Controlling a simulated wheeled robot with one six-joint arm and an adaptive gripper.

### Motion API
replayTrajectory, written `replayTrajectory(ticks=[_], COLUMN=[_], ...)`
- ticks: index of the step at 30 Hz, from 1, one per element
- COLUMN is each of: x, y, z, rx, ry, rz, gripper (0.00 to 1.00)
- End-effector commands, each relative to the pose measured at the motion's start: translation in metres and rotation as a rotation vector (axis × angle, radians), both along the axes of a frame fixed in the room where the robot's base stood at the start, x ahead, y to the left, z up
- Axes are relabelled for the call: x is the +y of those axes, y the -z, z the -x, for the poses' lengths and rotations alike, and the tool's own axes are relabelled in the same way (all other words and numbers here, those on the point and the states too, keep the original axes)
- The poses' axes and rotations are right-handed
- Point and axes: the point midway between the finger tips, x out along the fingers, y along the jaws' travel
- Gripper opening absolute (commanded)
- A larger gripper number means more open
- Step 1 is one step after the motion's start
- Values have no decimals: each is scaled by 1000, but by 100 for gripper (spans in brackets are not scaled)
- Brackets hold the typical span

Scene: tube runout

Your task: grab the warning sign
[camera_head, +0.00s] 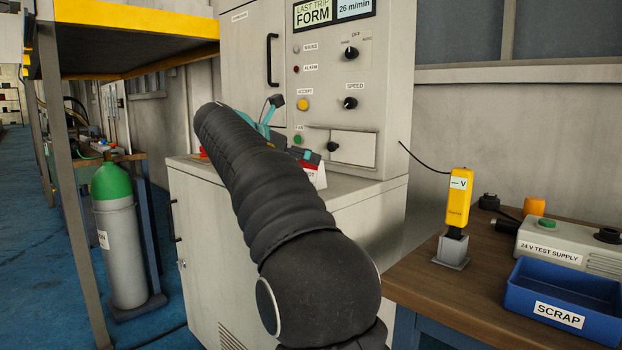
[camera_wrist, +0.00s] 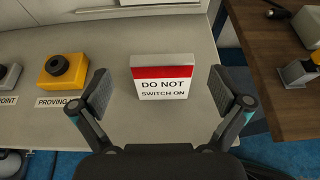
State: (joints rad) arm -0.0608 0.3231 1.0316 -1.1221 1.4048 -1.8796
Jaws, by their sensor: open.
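The warning sign (camera_wrist: 162,82) is a small white block with a red band along its top and the words "DO NOT SWITCH ON". It rests on the grey cabinet ledge in the wrist view. My gripper (camera_wrist: 165,92) is open, with one finger to the left of the sign and one to the right, both apart from it. In the head view a white and red corner of the sign (camera_head: 317,174) shows beside my gripper (camera_head: 288,128), and my arm hides the rest. The fingers are partly hidden there too.
A yellow block with a black knob (camera_wrist: 62,72), labelled "PROVING", stands left of the sign. The control cabinet (camera_head: 240,60) rises behind the ledge. At right, a wooden table (camera_head: 470,275) holds a yellow tester (camera_head: 458,198) and a blue scrap bin (camera_head: 545,290).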

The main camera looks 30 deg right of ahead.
Motion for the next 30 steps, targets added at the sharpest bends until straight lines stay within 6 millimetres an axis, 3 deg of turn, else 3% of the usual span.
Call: replayTrajectory(ticks=[7, 15, 22, 30], x=[-30, -33, -33, -33], y=[18, 18, 18, 18], z=[-8, -10, -10, -10], rx=[2, 1, 2, 1], ry=[2, 0, 1, 1], rz=[0, -1, -1, -1], gripper=[100, 100, 42, 39])
